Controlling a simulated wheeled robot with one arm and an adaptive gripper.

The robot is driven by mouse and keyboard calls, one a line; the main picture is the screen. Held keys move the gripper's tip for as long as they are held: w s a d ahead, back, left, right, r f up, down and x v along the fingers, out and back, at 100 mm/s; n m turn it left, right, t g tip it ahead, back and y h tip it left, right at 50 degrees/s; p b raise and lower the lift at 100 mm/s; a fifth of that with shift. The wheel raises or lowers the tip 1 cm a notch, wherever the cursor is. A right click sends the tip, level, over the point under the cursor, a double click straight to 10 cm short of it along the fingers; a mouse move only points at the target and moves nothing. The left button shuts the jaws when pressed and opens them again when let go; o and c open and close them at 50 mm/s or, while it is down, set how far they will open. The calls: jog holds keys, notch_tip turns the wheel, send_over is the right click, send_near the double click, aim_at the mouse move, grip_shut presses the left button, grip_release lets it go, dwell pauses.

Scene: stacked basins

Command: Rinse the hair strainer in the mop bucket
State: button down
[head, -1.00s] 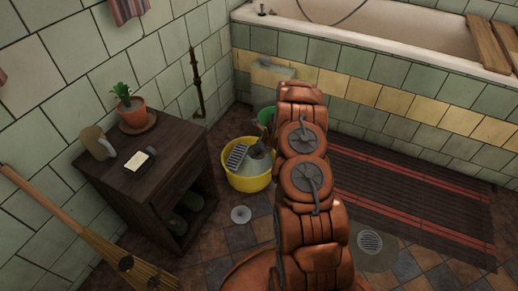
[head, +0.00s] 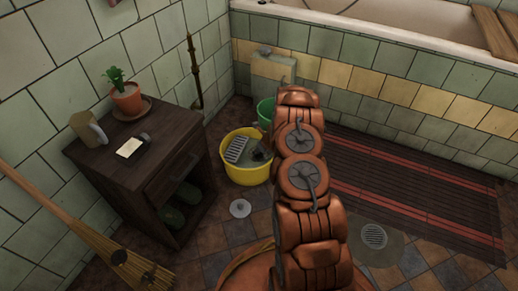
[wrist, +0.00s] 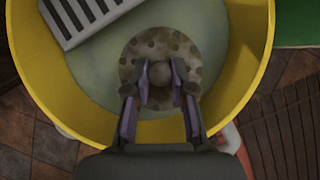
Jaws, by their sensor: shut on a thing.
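The yellow mop bucket (head: 244,175) stands on the floor right of the wooden cabinet, with pale liquid in it. In the wrist view, its yellow wall (wrist: 250,60) curves around my gripper (wrist: 167,78). My gripper is shut on the central knob of the hair strainer (wrist: 160,45), a round, brownish disc with dark holes. The strainer lies within the bucket's outline; I cannot tell whether it is under the liquid. In the head view my gripper (head: 259,152) is dark, small and partly hidden by my arm.
A grey slotted wringer (wrist: 88,18) sits at the bucket's upper left. A green container (head: 265,110) stands close behind. The cabinet (head: 140,160) with a potted plant (head: 127,97) is left. A pale disc (head: 240,208) lies on the floor in front. The bathtub (head: 400,25) runs behind.

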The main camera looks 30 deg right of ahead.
aim_at(259, 160)
jog(key=shift+f+b, duration=1.15)
jog(key=shift+f, duration=1.85)
jog(key=shift+s+a+f+b, duration=0.2)
jog(key=shift+s+f+b, duration=0.1)
jog(key=shift+b, duration=0.1)
jog(key=shift+s+a+f, duration=0.15)
jog(key=shift+a, duration=0.1)
jog(key=shift+s+a+f+b, duration=0.1)
jog(key=shift+s+a+b, duration=0.15)
jog(key=shift+a+b, duration=0.25)
jog(key=shift+s+a, duration=0.1)
jog(key=shift+a, duration=0.25)
jog(key=shift+d, duration=0.15)
jog(key=shift+w+d+r+p, duration=0.25)
jog(key=shift+r+p, duration=0.05)
jog(key=shift+p, duration=0.2)
jog(key=shift+d+r, duration=0.1)
